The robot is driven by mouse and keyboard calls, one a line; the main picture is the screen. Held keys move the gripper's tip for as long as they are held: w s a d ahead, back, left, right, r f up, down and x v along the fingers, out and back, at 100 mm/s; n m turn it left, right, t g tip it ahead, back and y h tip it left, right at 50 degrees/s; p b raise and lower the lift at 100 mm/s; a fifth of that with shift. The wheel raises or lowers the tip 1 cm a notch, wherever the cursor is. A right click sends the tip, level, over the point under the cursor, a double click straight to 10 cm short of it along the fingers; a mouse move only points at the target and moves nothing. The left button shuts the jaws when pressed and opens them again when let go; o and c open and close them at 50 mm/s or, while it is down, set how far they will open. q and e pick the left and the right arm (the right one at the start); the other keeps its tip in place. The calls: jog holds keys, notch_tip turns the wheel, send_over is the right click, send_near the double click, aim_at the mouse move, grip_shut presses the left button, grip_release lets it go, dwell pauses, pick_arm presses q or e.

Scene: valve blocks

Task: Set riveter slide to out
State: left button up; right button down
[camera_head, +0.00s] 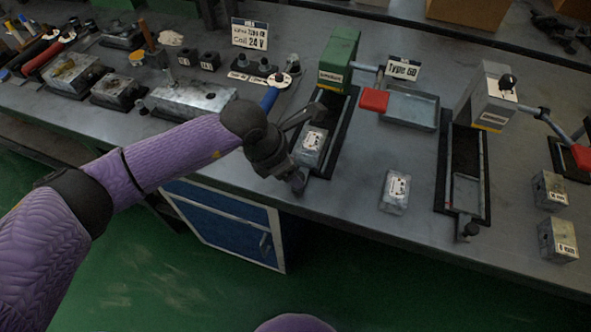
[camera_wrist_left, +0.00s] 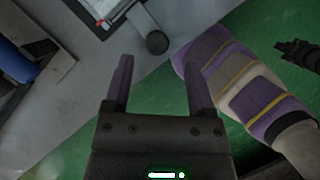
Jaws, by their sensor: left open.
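A green bench machine (camera_head: 340,58) with a red handle (camera_head: 374,99) stands at the back middle; its label is too small to read. A metal block (camera_head: 312,146) with a white label sits in the slide track in front of it. A dark round knob is at the track's front end, and it shows in the left wrist view (camera_wrist_left: 157,42). My left gripper (camera_wrist_left: 160,80) is open and empty, with the knob just beyond its fingertips and apart from them. In the head view my left gripper (camera_head: 300,122) partly covers the track. My right gripper is not in view.
A grey machine (camera_head: 487,100) with its own empty slide track and front knob (camera_head: 468,229) stands to the right. A loose labelled block (camera_head: 395,191) lies between the tracks. A metal tray (camera_head: 410,107) is behind it. The bench's front edge is close to my left gripper.

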pick_arm(q)
jog(key=p+v, duration=0.1)
jog(key=v, duration=0.5)
jog(key=shift+s+r, duration=0.1)
jog(key=shift+r, duration=0.05)
